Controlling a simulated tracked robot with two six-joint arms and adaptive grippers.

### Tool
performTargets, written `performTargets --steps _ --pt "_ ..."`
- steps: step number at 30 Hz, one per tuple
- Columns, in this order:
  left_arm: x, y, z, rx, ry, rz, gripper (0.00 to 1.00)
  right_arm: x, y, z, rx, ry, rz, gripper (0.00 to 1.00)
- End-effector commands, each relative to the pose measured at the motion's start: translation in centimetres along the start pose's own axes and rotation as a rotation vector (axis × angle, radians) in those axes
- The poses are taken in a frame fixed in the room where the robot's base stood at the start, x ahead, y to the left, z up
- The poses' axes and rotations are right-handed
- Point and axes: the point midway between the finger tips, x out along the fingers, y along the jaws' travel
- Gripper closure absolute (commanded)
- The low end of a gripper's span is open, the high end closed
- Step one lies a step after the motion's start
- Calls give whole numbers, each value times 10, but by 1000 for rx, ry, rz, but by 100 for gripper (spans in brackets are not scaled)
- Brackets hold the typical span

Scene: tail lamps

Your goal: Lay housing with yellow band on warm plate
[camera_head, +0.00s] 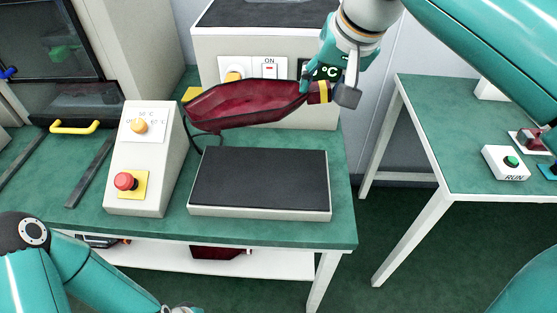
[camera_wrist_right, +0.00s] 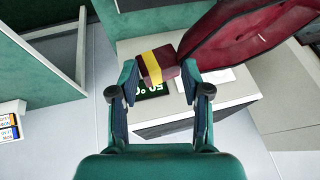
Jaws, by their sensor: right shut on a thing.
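The housing with yellow band (camera_head: 245,104) is long, dark red and translucent, with the band near its narrow right end. My right gripper (camera_head: 333,92) is shut on that end and holds the housing roughly level above the back of the warm plate (camera_head: 262,180). In the right wrist view the banded end (camera_wrist_right: 158,66) is between the fingers of my right gripper (camera_wrist_right: 160,85), and the wide body extends to the upper right. The warm plate is a low pale slab with a bare black top. My left arm shows at the lower left; its gripper is out of view.
A sloped control box (camera_head: 146,165) with a red button stands left of the plate. A pale cabinet (camera_head: 215,55) with a °C display stands behind the housing. Another green table (camera_head: 440,130) with a RUN button box (camera_head: 506,162) is at right.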

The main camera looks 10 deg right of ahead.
Motion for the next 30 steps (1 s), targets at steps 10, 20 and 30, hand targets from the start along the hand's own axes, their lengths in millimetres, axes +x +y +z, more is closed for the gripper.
performTargets --steps 10,20,30 --pt "27 -10 0 0 -1 0 60 78 19 35 -2 -5 3 100" --pt "39 -14 0 0 0 0 60 132 30 57 -3 -2 -1 100" --pt "46 -17 0 0 0 0 60 164 38 72 -5 -4 2 100"
